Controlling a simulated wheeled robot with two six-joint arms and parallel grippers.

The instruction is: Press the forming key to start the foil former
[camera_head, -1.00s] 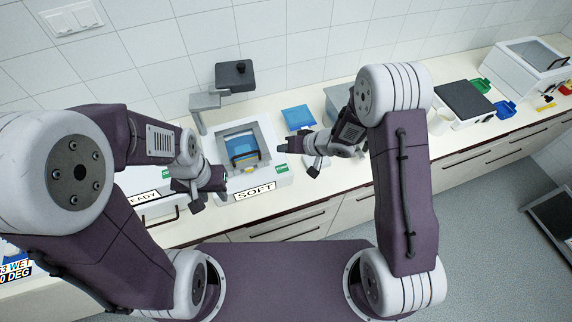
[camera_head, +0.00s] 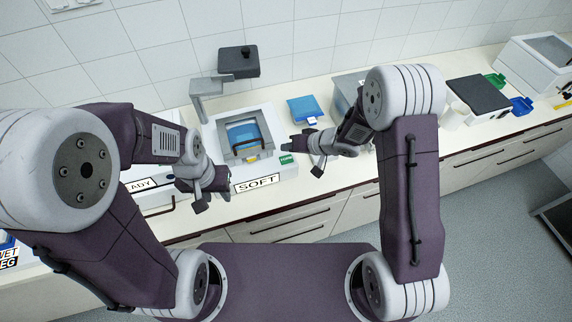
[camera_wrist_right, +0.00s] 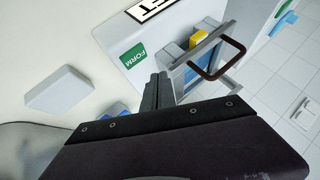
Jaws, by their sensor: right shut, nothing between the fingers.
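The foil former (camera_head: 209,137) is a white machine with a grey frame around a blue sheet (camera_head: 243,133) and a SOFT label (camera_head: 257,184) on its front. Its green FORM key (camera_head: 287,160) is at the front right corner. In the right wrist view the key (camera_wrist_right: 133,56) lies just beyond and left of the fingertips. My right gripper (camera_head: 290,144) is shut and empty, just above and behind the key in the head view; contact cannot be told. My left gripper (camera_head: 222,182) hangs at the former's front left, its jaw opening unclear.
A grey post with a dark block (camera_head: 239,62) stands behind the former. A blue tray (camera_head: 305,108) and a grey metal box (camera_head: 345,98) lie to its right. A handle loop (camera_wrist_right: 222,58) rises near my right fingers. Further right are a dark-topped unit (camera_head: 479,94) and a cup (camera_head: 455,115).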

